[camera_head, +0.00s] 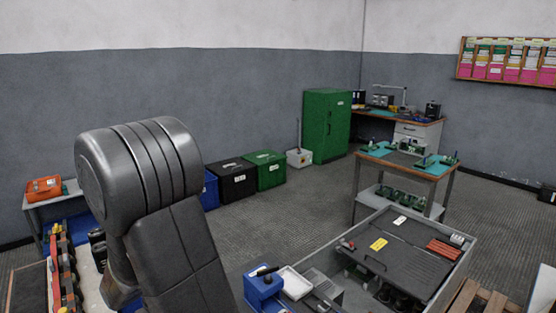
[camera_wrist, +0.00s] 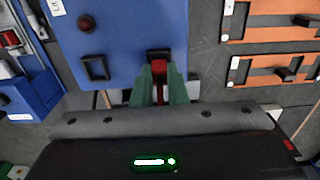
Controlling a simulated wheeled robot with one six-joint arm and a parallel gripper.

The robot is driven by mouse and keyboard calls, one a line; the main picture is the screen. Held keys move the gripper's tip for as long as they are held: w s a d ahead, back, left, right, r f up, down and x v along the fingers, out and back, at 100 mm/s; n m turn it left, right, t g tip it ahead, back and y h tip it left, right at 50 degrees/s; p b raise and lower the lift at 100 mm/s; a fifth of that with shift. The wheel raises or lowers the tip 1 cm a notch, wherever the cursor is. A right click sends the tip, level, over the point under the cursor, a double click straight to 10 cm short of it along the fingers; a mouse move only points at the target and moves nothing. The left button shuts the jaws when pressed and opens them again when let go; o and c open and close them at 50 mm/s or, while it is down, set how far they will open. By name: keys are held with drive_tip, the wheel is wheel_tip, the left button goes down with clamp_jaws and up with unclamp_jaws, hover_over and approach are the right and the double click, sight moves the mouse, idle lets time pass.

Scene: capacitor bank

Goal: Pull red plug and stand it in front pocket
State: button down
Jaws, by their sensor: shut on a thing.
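In the wrist view my gripper (camera_wrist: 160,78) has two green fingers, closed on a small red plug (camera_wrist: 157,70). Only a narrow strip of the plug shows between the fingers. The plug is at a black square opening (camera_wrist: 159,54) near the lower right of a blue panel (camera_wrist: 125,35). I cannot tell whether its end is inside that opening or just in front of it. A second black-framed pocket (camera_wrist: 95,68) lies to the left on the same panel and looks empty. My gripper is not visible in the head view.
Orange panels (camera_wrist: 272,72) with black handles are at the right. Another blue unit (camera_wrist: 25,90) is at the left. In the head view, a grey tray cart (camera_head: 400,250) stands at the lower right.

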drive_tip(key=shift+f+b, duration=0.4)
drive_tip(key=shift+f, duration=0.1)
idle(0.3)
drive_tip(key=shift+s+d+f+b, duration=0.3)
drive_tip(key=shift+f+b, duration=0.05)
drive_tip(key=shift+f, duration=0.25)
idle(0.5)
drive_tip(key=c, duration=1.5)
unclamp_jaws()
drive_tip(key=shift+o, duration=0.7)
wheel_tip(320, 180, up, 15)
drive_tip(key=p, duration=0.1)
drive_tip(key=shift+w+a, duration=0.2)
wheel_tip(320, 180, down, 15)
drive_tip(key=shift+w+a+r+b, duration=0.1)
drive_tip(key=shift+r+b, duration=0.05)
drive_tip(key=shift+b, duration=0.2)
drive_tip(key=shift+r, duration=0.15)
